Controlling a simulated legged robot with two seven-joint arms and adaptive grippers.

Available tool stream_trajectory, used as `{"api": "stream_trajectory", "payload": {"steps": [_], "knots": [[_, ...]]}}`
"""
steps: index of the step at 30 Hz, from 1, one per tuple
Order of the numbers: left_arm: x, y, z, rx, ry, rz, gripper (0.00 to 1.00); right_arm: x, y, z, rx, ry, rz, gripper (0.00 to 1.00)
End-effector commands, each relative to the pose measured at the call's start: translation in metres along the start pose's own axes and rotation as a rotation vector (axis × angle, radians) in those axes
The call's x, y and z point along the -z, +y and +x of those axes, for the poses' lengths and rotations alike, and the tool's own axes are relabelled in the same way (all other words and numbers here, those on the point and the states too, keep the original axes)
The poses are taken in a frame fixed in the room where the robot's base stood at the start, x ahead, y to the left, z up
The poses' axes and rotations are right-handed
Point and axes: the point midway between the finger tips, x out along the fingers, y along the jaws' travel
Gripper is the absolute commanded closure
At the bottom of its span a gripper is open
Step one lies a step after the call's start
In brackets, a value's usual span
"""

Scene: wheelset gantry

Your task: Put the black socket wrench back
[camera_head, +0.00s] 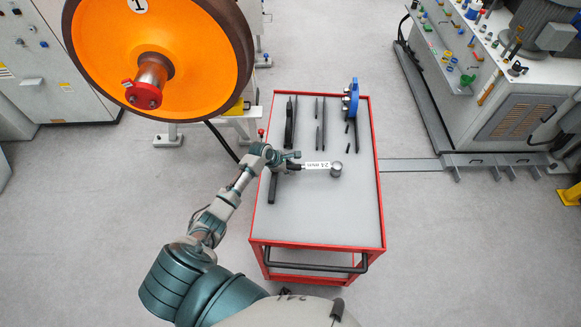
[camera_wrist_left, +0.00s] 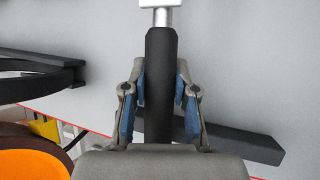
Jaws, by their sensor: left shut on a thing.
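The socket wrench (camera_head: 318,166) has a black handle, a silver shaft with a white "24 mm" label and a round metal head. My left gripper (camera_head: 289,162) is shut on its handle over the middle of the red cart, with the head pointing right. In the left wrist view, the black handle (camera_wrist_left: 161,80) lies between the two blue-padded fingers of my left gripper (camera_wrist_left: 159,100), with the silver shaft and part of the label at the top. I cannot tell the exact height above the cart top. My right gripper is not in view.
The red cart (camera_head: 316,247) has a grey top, its front half clear. A dark bar (camera_head: 272,188) lies below the gripper. Dark slots or tools (camera_head: 290,125) and a blue tool (camera_head: 353,98) are at the back. An orange wheel (camera_head: 100,40) stands left, a machine (camera_head: 515,95) right.

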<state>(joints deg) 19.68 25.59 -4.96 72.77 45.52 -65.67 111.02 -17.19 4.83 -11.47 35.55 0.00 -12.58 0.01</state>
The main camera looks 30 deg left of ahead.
Motion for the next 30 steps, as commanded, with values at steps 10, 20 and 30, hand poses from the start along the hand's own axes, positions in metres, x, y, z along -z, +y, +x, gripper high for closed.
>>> {"api": "stream_trajectory", "payload": {"steps": [10,20,30], "knots": [[-0.001,-0.001,0.002,-0.001,0.0,0.001,0.43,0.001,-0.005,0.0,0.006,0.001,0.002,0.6],[0.001,-0.001,-0.008,0.001,0.0,0.0,0.43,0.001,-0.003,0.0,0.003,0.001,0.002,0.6],[0.001,-0.001,-0.08,-0.001,0.001,0.001,0.43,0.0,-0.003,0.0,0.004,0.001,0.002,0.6]]}}
